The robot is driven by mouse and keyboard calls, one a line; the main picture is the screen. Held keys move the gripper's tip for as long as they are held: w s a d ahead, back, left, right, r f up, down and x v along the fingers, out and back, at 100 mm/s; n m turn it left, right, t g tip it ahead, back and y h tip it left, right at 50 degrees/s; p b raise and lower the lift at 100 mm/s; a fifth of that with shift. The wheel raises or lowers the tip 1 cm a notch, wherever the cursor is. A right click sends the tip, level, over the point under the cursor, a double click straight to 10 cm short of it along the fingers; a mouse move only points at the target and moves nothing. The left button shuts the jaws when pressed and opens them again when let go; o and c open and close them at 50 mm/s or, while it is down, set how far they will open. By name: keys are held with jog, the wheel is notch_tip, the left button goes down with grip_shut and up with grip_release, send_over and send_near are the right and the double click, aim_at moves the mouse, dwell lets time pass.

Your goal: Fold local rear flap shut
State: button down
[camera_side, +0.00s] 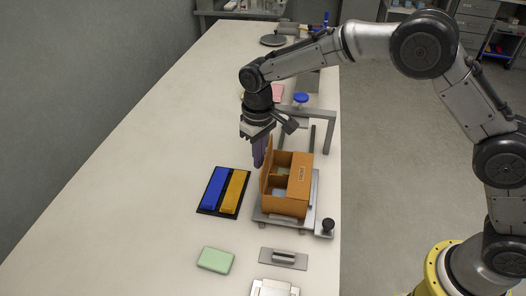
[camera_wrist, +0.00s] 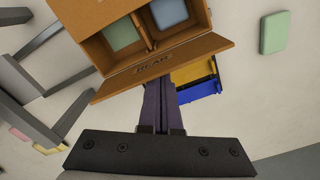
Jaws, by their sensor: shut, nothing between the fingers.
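The orange box (camera_side: 287,205) sits on a grey fixture, its top partly open. In the wrist view the box (camera_wrist: 92,12) holds a green block (camera_wrist: 122,34) and a blue block (camera_wrist: 168,12) in two compartments. The rear flap (camera_side: 265,176) stands up along the box's left side; it shows in the wrist view as the flap marked REAR (camera_wrist: 180,58). Another flap (camera_side: 301,174), with lettering, lies over the right part of the top. My gripper (camera_side: 259,164) is shut and empty, pointing down just outside the rear flap. Its purple fingertips (camera_wrist: 161,86) meet the flap's edge in view; I cannot tell whether they touch.
A grey frame (camera_side: 330,130) stands behind the box, with a blue knob (camera_side: 301,98) near it. A black knob (camera_side: 328,225) is at the fixture's front right. A black tray (camera_side: 222,191) with blue and yellow bars lies left. A green block (camera_side: 215,260) lies in front.

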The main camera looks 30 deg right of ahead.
jog(key=shift+s+d, duration=0.65)
jog(key=shift+d, duration=0.05)
jog(key=shift+w+a+r, duration=0.2)
jog(key=shift+r, duration=0.7)
jog(key=shift+w+a+r, duration=0.15)
jog(key=shift+a+r, duration=0.05)
jog(key=shift+r, duration=0.7)
jog(key=shift+s+d+f, duration=1.5)
jog(key=shift+s+d, duration=0.15)
